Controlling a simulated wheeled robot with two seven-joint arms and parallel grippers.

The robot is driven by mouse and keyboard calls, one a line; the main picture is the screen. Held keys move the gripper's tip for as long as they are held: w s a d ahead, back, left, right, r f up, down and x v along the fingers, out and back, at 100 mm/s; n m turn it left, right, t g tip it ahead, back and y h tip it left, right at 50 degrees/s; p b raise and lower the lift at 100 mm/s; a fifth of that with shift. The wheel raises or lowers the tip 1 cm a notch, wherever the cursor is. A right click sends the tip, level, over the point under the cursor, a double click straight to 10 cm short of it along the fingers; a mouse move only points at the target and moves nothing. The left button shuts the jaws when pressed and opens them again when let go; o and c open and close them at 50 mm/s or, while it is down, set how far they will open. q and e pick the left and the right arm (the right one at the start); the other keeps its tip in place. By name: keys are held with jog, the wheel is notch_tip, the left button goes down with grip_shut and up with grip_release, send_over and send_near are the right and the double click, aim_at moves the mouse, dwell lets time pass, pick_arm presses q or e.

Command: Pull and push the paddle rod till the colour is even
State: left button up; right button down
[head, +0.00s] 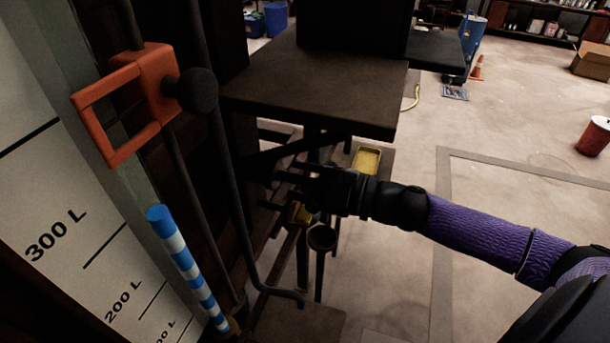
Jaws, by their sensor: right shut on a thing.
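My right gripper (270,190) reaches in from the right, below the dark brown platform. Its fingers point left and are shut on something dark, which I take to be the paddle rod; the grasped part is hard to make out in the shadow. A yellow fitting (300,213) shows just below the fingers. At the left is a white level scale (75,200) marked 300 L and 200 L. A blue and white striped stick (185,262) stands tilted beside it. The vat's liquid and its colour are not visible. My left gripper is out of view.
An orange frame (118,105) with a black knob (196,91) sits on a rod at the upper left. A dark bent rod (235,200) runs down left of my gripper. Open floor (500,120) lies right, with a red can (594,136).

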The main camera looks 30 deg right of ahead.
jog(key=shift+c, duration=1)
grip_release()
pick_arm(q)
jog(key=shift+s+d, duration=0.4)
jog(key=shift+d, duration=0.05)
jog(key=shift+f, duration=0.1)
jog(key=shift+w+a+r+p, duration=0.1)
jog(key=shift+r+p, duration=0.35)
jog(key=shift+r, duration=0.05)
pick_arm(e)
jog(key=v, duration=1)
